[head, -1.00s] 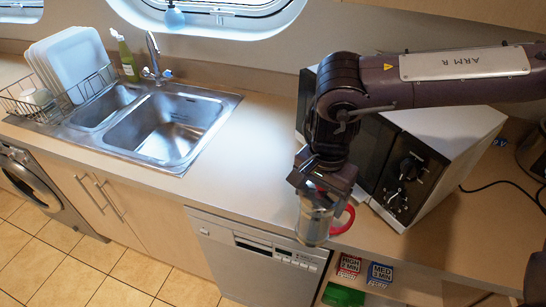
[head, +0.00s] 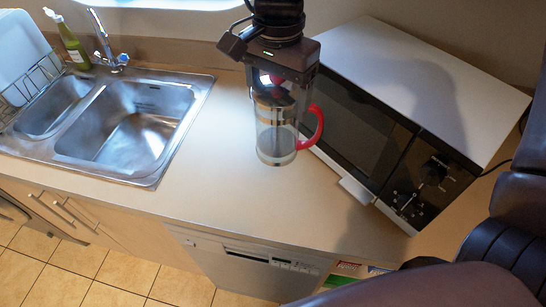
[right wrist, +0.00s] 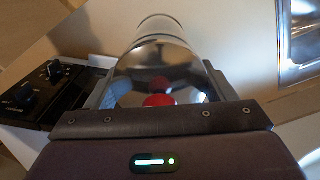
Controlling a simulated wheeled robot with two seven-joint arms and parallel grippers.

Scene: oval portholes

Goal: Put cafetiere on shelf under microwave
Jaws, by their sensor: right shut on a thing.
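The cafetiere (head: 275,140) is a clear glass jug with metal bands and a red handle on its right side. My right gripper (head: 281,92) is shut around its upper part and holds it upright over the counter, left of the microwave. I cannot tell whether its base touches the counter. In the right wrist view the cafetiere (right wrist: 158,50) lies between both fingers, its red knob close to the palm. The microwave (head: 405,165) has a white top and black front. My left gripper is out of view.
The steel sink (head: 135,125) and tap (head: 105,50) are at the left, with a green bottle (head: 70,42). The dishwasher (head: 245,265) is below the counter. The counter between sink and cafetiere is clear.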

